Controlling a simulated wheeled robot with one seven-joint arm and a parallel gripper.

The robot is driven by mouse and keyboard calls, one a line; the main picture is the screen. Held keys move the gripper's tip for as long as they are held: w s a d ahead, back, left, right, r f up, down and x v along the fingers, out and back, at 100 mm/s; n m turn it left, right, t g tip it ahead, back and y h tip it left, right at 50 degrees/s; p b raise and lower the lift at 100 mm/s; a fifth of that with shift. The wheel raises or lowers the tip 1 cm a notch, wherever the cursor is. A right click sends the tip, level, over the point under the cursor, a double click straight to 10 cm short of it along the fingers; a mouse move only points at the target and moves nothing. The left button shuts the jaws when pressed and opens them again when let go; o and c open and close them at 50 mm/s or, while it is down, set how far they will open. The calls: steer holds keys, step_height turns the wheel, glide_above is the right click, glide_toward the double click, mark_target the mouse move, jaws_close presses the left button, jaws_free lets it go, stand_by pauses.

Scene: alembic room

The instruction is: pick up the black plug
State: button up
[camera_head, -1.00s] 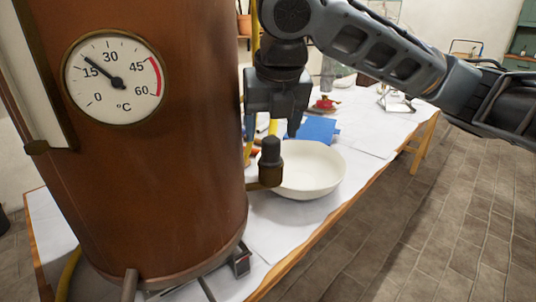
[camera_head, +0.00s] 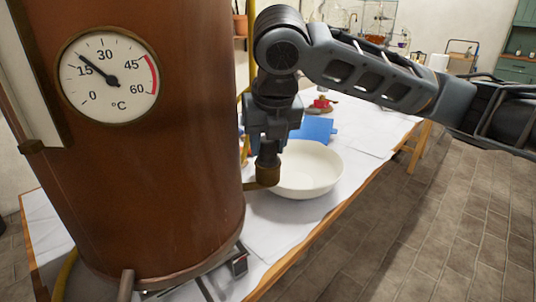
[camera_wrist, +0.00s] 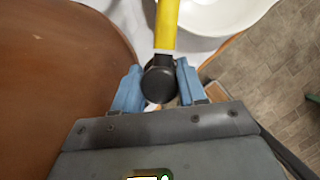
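The black plug (camera_wrist: 160,84) sits between the two blue-grey fingers of my gripper (camera_wrist: 160,90) in the wrist view. It is a dark round cap at the end of a yellow tube or rod. In the head view the plug (camera_head: 267,158) stands upright on a brass fitting (camera_head: 267,176) beside the copper vessel, with its top hidden by my gripper (camera_head: 269,139). The fingers are open around the plug, close on both sides; whether they touch it is hard to tell.
The large copper vessel (camera_head: 150,190) with a temperature dial stands close on the left. A white bowl (camera_head: 312,172) is just right of the plug. A blue item (camera_head: 318,129) and a red item (camera_head: 321,103) lie farther back on the table.

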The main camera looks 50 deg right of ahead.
steer(key=c, duration=0.6)
steer(key=shift+o, duration=0.2)
